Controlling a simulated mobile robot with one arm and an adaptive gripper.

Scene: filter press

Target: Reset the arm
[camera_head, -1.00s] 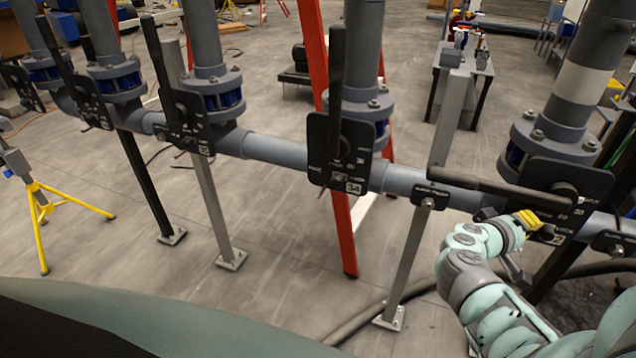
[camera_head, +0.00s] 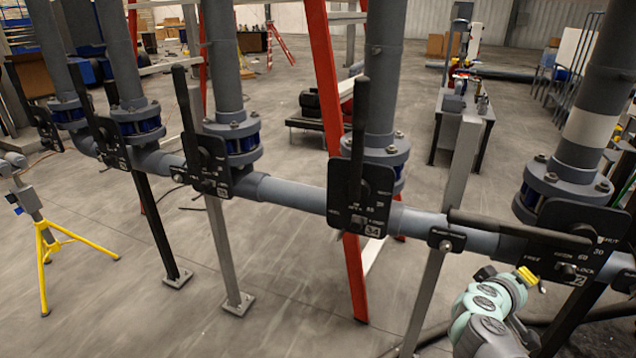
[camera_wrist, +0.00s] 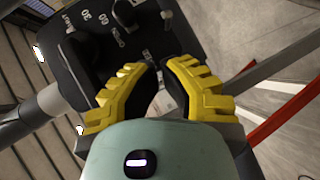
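My gripper (camera_head: 530,280) has yellow fingers and is at the lower right in the head view, in front of the rightmost valve's black plate (camera_head: 572,245). In the wrist view my gripper (camera_wrist: 161,68) has its fingertips drawn close together, with no object visible between them. A black valve plate (camera_wrist: 112,38) with numbers lies beyond the fingers; whether they touch it is unclear. The rightmost valve's black handle (camera_head: 490,222) lies nearly level, pointing left along the pipe. The other valves' handles, such as the one on the valve marked 34 (camera_head: 358,130), stand upright.
A grey horizontal pipe (camera_head: 290,193) crosses the view on thin posts. A red ladder (camera_head: 335,120) stands behind it. A yellow tripod stand (camera_head: 42,250) is at the left and a small table (camera_head: 462,105) at the back right.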

